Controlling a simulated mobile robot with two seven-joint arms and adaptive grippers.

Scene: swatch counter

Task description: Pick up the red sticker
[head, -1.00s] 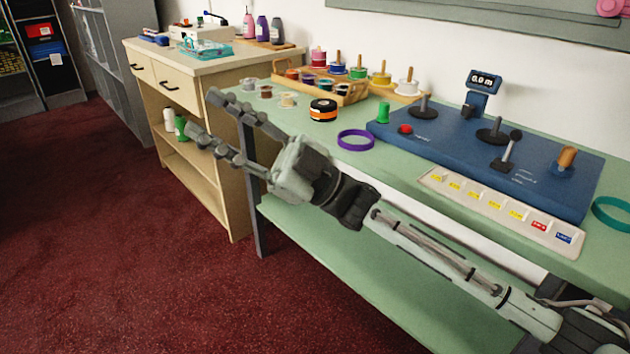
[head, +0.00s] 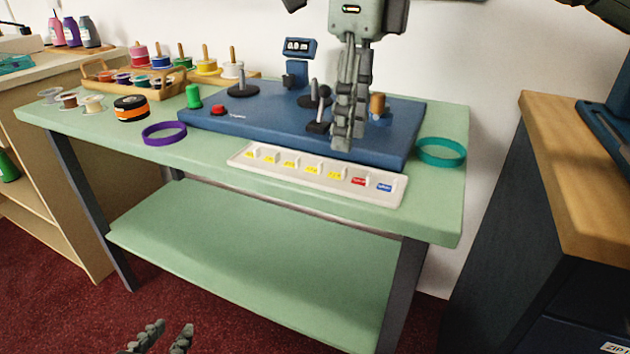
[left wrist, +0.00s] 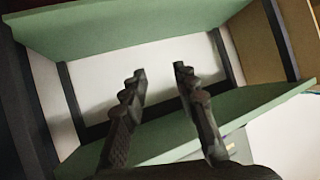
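The red sticker (head: 358,181) lies in a pale strip tray (head: 240,160) at the front of the counter. Several yellow stickers (head: 290,163) are to its left and a blue sticker (head: 384,187) is to its right. My right gripper (head: 347,146) comes down from the top with its fingers pointing down, in front of the blue device and above the tray's back edge in the picture. Its fingers look close together, seen nearly edge-on. My left gripper (head: 165,338) is low at the bottom left, open and empty. Its spread fingers show in the left wrist view (left wrist: 158,72), facing the table's underside.
A blue device base (head: 270,125) with knobs and a display stands behind the tray. A purple ring (head: 164,134), orange-black tape roll (head: 131,108) and teal ring (head: 441,152) are beside it. A wooden-topped cabinet (head: 570,170) stands right. The lower shelf (head: 250,255) is empty.

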